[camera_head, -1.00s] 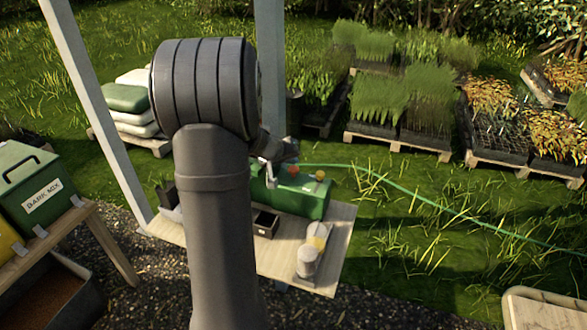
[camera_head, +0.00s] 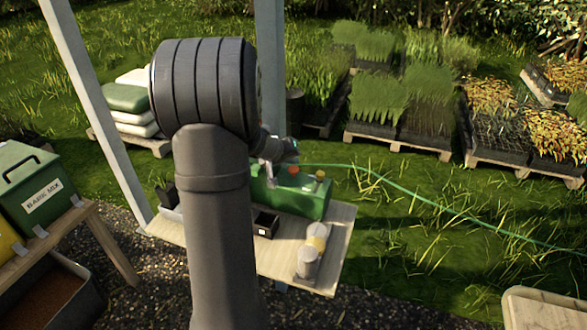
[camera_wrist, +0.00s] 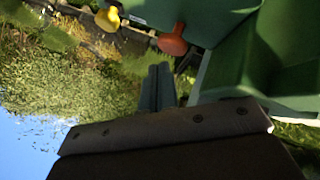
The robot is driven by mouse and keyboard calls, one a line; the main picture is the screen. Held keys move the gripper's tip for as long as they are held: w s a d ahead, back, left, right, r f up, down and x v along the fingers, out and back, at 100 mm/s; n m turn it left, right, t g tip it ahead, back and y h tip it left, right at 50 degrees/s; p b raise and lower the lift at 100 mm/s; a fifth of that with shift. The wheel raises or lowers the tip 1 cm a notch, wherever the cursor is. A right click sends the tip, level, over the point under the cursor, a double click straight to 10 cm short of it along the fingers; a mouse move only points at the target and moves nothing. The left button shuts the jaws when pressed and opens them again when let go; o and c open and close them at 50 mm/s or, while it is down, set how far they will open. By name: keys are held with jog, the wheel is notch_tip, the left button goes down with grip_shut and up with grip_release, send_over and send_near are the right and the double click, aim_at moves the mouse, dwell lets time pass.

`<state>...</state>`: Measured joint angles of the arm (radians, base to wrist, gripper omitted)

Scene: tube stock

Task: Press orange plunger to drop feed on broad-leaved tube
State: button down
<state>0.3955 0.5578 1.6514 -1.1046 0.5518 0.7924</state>
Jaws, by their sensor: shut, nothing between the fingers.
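The green feed machine (camera_head: 312,204) stands on the bench, with an orange plunger (camera_head: 293,170) and a yellow plunger (camera_head: 320,175) on top. In the wrist view the orange plunger (camera_wrist: 173,41) is a round red-orange knob, and the yellow plunger (camera_wrist: 108,19) is to its left. My gripper (camera_wrist: 158,75) is shut and empty, its fingertips close to the orange plunger; I cannot tell whether they touch. In the head view my arm hides most of the gripper and part of the machine. I cannot make out a broad-leaved tube.
A green hose (camera_head: 400,190) runs right over the grass. Grey posts (camera_head: 95,110) stand behind. Plant trays on pallets are farther back.

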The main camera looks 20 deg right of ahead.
aim_at(291, 170)
jog(key=shift+f, duration=0.15)
dwell(0.7)
jog(key=shift+f, duration=0.3)
jog(key=shift+f, duration=0.8)
dwell(0.8)
jog(key=shift+r, duration=1.25)
jog(key=shift+r, duration=2.5)
jog(key=shift+r, duration=1.9)
